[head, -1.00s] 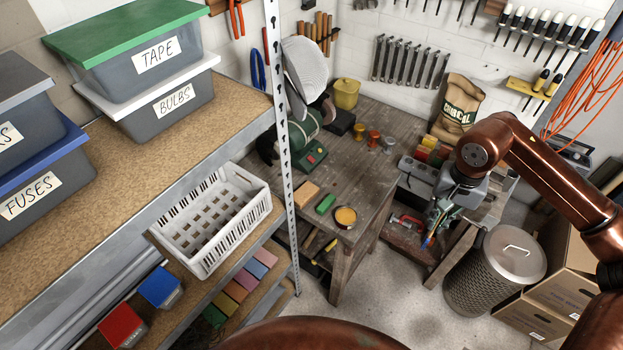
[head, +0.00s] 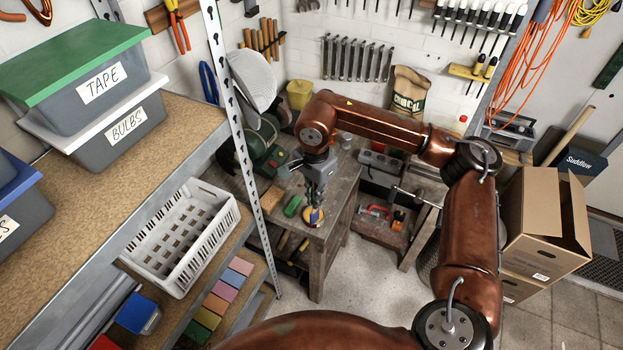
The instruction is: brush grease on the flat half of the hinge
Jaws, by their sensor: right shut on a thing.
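My right gripper (head: 315,192) is over the front corner of the wooden workbench (head: 325,232). It is shut on a small brush (head: 315,215) with a blue part showing, pointing down. The round tin of orange-yellow grease (head: 307,217) is directly below, partly hidden by the gripper and brush. I cannot tell whether the bristles touch the grease. I cannot make out the hinge; a metal bar handle (head: 414,197) shows at the right, partly behind my arm. My left gripper is not in view.
A green block (head: 292,206) and a tan block (head: 271,198) lie left of the tin. A red clamp (head: 377,210) lies on the lower surface to the right. A white crate (head: 182,238) and metal shelf post (head: 240,125) stand at left. Open cardboard boxes (head: 545,225) stand at right.

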